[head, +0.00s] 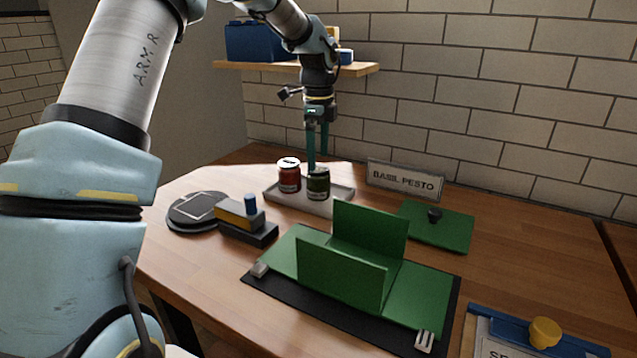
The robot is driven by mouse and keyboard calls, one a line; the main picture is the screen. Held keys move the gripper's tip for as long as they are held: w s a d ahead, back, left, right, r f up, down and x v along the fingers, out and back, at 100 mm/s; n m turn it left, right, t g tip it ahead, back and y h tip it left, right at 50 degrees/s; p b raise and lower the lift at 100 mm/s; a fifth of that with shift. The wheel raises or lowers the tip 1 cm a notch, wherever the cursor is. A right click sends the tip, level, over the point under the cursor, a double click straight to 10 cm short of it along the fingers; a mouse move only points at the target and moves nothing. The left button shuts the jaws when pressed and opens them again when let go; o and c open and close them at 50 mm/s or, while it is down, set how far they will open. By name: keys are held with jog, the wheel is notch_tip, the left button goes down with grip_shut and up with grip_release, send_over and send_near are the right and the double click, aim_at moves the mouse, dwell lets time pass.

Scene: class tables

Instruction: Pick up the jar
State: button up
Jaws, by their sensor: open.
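Two jars stand side by side on a pale tray (340,193) at the back of the table. The left one is a red jar (289,180) with a white lid. The right one is a dark green jar (318,185) with a dark top. My gripper (317,160) points straight down over the tray, with its teal fingers apart and empty. The fingers appear just above or behind the green jar. I cannot tell whether they touch it, and the fingertips are partly hidden.
A "BASIL PESTO" sign (404,180) stands right of the tray. A green board (440,228), an upright green divider (340,275) on a black mat, a dark block (247,232) and a round dark disc (195,213) surround it. A wall shelf (290,67) is behind my arm.

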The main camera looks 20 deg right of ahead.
aim_at(319, 168)
jog(key=shift+f+p, duration=1.2)
jog(key=shift+f, duration=2.2)
grip_shut()
